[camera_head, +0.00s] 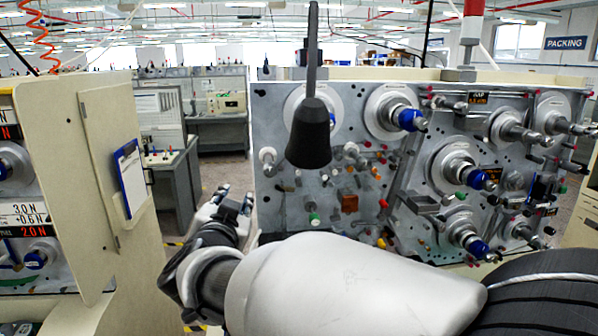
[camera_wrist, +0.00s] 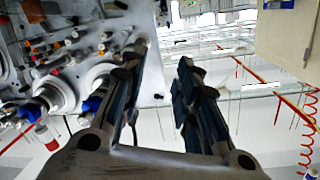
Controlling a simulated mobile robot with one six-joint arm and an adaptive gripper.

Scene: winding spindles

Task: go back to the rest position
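My gripper (camera_head: 234,198) is left of the winding machine's panel (camera_head: 285,205) in the head view, at the end of my arm reaching in from the bottom right. In the wrist view my gripper (camera_wrist: 164,78) has its two dark fingers apart, with a clear gap and nothing between them. The machine's spindles show behind it: one has a blue end (camera_head: 410,119), another a blue end lower down (camera_head: 480,179). In the wrist view the panel (camera_wrist: 148,75) fills the left side, beside the left finger. No contact with the panel shows.
A cream cabinet side (camera_head: 98,140) with a blue clipboard (camera_head: 131,177) stands at the left. A grey workbench (camera_head: 175,185) stands behind, between cabinet and machine. A dark lamp-like object (camera_head: 308,130) hangs before the panel. The aisle behind the gripper looks open.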

